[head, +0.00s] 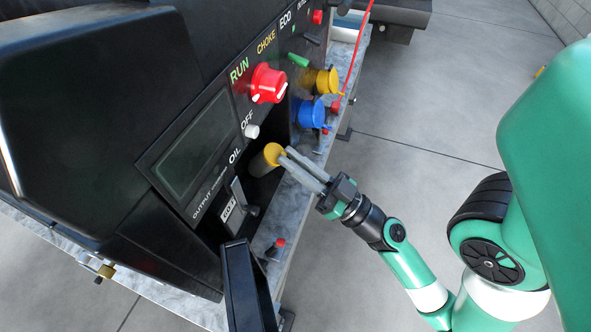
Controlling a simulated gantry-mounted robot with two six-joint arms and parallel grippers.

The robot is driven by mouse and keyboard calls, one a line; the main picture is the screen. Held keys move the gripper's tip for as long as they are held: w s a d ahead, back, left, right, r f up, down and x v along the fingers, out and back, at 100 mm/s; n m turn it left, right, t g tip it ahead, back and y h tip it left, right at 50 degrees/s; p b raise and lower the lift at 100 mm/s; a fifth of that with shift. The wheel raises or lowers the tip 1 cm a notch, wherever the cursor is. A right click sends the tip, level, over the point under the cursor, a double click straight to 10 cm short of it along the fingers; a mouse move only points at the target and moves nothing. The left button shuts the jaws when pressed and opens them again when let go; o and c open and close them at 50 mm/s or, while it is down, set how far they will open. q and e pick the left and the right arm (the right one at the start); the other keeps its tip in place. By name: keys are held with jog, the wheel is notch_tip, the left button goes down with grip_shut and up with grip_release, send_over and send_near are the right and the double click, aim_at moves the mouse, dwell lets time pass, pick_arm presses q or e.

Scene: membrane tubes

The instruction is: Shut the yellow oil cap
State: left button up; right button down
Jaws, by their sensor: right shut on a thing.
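The yellow oil cap (272,153) sits at a dark recess in the front panel of the black machine (191,150), below the OIL label. My right gripper (288,162) reaches in from the lower right. Its grey fingers are shut on the yellow cap at its right side. The fingers hide part of the cap's right edge, and how far the cap is seated cannot be seen. My left gripper is not in view.
A red knob (268,83) is above the cap. Blue (308,113) and yellow (321,80) sockets are up and to the right. A black open flap (247,287) stands below. The machine rests on a grey stone-like top (292,222), with open floor to the right.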

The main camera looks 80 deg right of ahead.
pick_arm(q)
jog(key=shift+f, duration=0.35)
pick_arm(e)
jog(key=shift+f, duration=0.2)
jog(key=c, duration=0.9)
grip_release()
jog(key=shift+w, duration=0.1)
jog(key=shift+o, duration=0.2)
